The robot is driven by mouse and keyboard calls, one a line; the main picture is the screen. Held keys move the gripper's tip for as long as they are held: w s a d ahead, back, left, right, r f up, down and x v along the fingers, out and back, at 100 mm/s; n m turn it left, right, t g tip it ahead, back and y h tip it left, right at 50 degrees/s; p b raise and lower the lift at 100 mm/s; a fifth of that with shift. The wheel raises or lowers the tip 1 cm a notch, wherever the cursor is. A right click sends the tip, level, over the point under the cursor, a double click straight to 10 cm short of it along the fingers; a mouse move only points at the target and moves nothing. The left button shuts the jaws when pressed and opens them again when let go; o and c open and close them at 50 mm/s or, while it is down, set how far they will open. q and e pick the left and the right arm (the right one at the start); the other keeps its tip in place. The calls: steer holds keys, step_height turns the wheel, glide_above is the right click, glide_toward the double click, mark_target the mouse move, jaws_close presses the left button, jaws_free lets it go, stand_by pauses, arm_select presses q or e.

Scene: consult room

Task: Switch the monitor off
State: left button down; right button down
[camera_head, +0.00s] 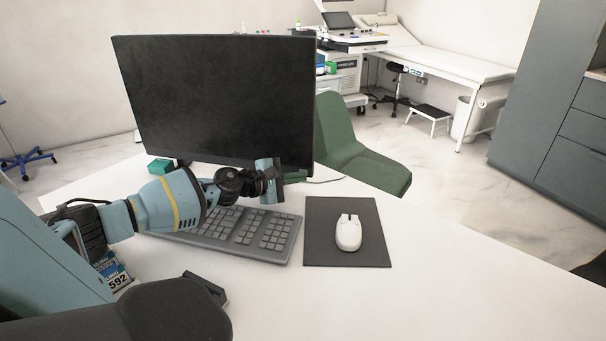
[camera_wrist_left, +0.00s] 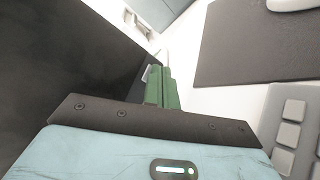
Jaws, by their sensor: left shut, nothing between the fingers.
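The monitor (camera_head: 225,95) stands upright at the back of the desk, with its dark screen facing me. No picture shows on the screen. My left gripper (camera_head: 274,178) is in front of the monitor's lower right part, near the bottom edge, above the back of the keyboard. In the left wrist view, its green fingers (camera_wrist_left: 162,93) are shut together with nothing between them. The dark monitor (camera_wrist_left: 65,60) fills the left of that view, close beside the fingers. I cannot tell whether they touch it. No power button is discernible. My right gripper is not in view.
A grey keyboard (camera_head: 236,232) lies below my left arm. A white mouse (camera_head: 348,232) rests on a dark mat (camera_head: 320,250) to its right. A green chair (camera_head: 345,145) stands behind the desk. The white desk (camera_head: 450,290) is clear at right.

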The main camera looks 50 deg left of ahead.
arm_select(q)
steer(key=shift+s+d, duration=0.4)
steer(key=shift+s, duration=0.3)
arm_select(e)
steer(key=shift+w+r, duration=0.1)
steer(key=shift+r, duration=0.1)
arm_select(q)
steer(key=shift+s+d+p, duration=0.65)
steer(key=shift+s+p, duration=0.05)
steer(key=shift+s, duration=0.3)
steer(key=shift+s+d+p, duration=0.3)
steer(key=shift+s+d, duration=0.05)
steer(key=shift+s, duration=0.2)
steer(key=shift+s+d+p, duration=0.25)
steer(key=shift+s+d, duration=0.1)
steer(key=shift+s, duration=0.2)
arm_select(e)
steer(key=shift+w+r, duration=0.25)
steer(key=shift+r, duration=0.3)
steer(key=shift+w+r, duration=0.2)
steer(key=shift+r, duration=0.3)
